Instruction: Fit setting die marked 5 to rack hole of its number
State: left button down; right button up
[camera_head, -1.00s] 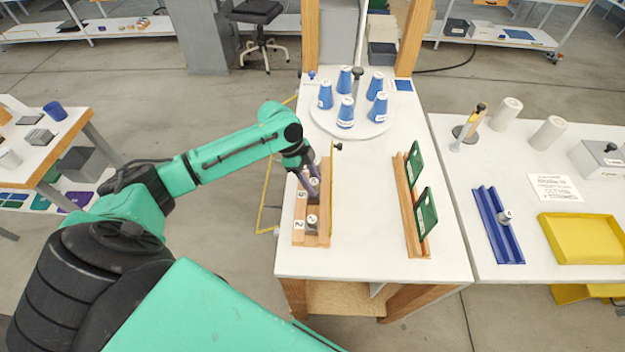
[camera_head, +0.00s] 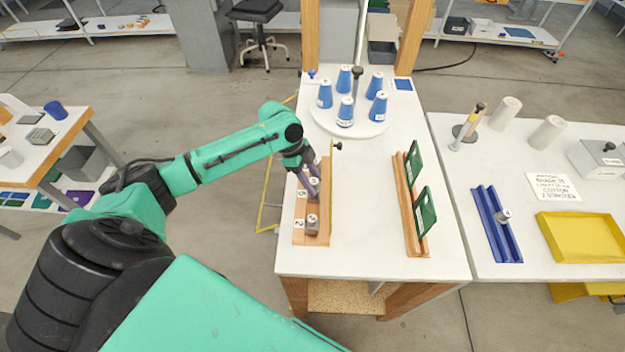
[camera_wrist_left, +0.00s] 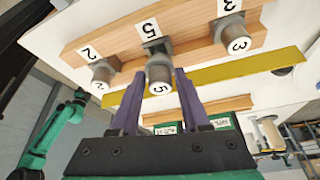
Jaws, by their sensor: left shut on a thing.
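The grey setting die marked 5 (camera_wrist_left: 158,78) is between the fingers of my left gripper (camera_wrist_left: 157,98), which is shut on it. In the wrist view the die stands at the middle place of the wooden rack (camera_wrist_left: 185,22), by the label 5 (camera_wrist_left: 150,28). I cannot tell whether it is seated in the hole or just above it. The die marked 2 (camera_wrist_left: 103,74) and the die marked 3 (camera_wrist_left: 234,36) stand at their labels on either side. In the head view my left gripper (camera_head: 312,193) is over the rack (camera_head: 321,238). My right gripper is not in view.
A yellow strip (camera_wrist_left: 230,68) runs along the rack. A wooden holder (camera_head: 416,243) with green plates (camera_head: 426,212) stands to the right. A round white stand (camera_head: 325,124) with several blue cups is at the back. The white table between rack and holder is clear.

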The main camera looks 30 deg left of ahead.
pick_arm(q)
jog(key=shift+f, duration=0.4)
jog(key=shift+p, duration=0.3)
dwell(0.5)
dwell(0.6)
jog(key=shift+p, duration=0.4)
